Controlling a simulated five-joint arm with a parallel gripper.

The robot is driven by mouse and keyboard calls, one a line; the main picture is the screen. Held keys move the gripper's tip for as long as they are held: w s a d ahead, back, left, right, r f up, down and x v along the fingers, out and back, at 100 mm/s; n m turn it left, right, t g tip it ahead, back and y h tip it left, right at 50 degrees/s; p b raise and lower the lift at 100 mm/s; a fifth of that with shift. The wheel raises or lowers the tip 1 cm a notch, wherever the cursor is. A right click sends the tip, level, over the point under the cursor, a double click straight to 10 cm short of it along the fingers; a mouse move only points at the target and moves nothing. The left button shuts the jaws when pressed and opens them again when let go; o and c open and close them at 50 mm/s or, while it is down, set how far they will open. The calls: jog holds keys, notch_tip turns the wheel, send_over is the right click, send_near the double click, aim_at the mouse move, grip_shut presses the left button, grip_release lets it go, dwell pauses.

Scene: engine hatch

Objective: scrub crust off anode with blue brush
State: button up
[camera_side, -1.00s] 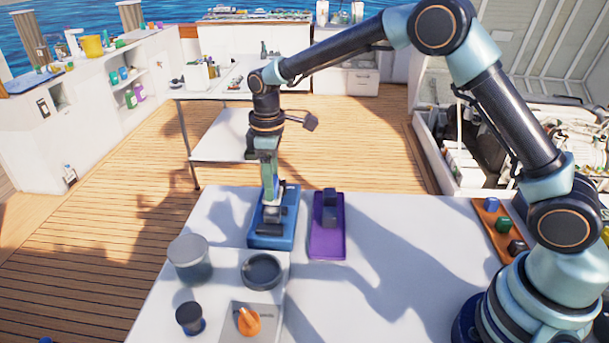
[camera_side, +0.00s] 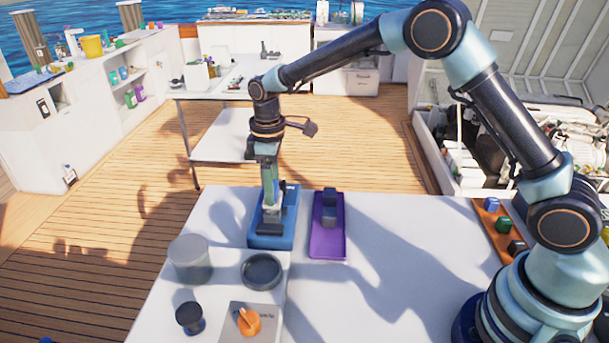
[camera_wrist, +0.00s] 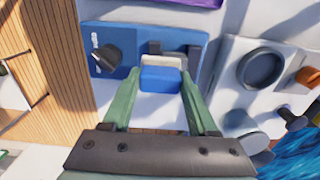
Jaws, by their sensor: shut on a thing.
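My gripper (camera_side: 271,205) points down over the blue base plate (camera_side: 270,241) at the back left of the white table. In the wrist view its green fingers (camera_wrist: 160,90) are shut on the blue brush (camera_wrist: 161,79), a blue block with a pale part beyond it. The blue plate also shows in the wrist view (camera_wrist: 125,69), with a dark knob-like piece (camera_wrist: 106,57) and dark upright brackets. I cannot tell which dark part is the anode. The brush's underside and any contact with the plate are hidden, and no crust can be made out.
A purple tray (camera_side: 327,249) with a dark block (camera_side: 329,207) stands just right of the plate. Nearer are a grey jar (camera_side: 189,262), a dark round dish (camera_side: 261,271), a black knob (camera_side: 189,318) and an orange dial (camera_side: 248,322).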

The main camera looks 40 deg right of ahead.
jog(key=shift+f, duration=0.35)
jog(key=shift+s+a, duration=1.4)
jog(key=shift+s, duration=0.05)
jog(key=shift+f, duration=0.1)
jog(key=shift+w+d, duration=1.25)
jog(key=shift+d, duration=0.05)
jog(key=shift+w+d, duration=0.15)
jog(key=shift+s+a, duration=1.4)
jog(key=shift+a, duration=0.05)
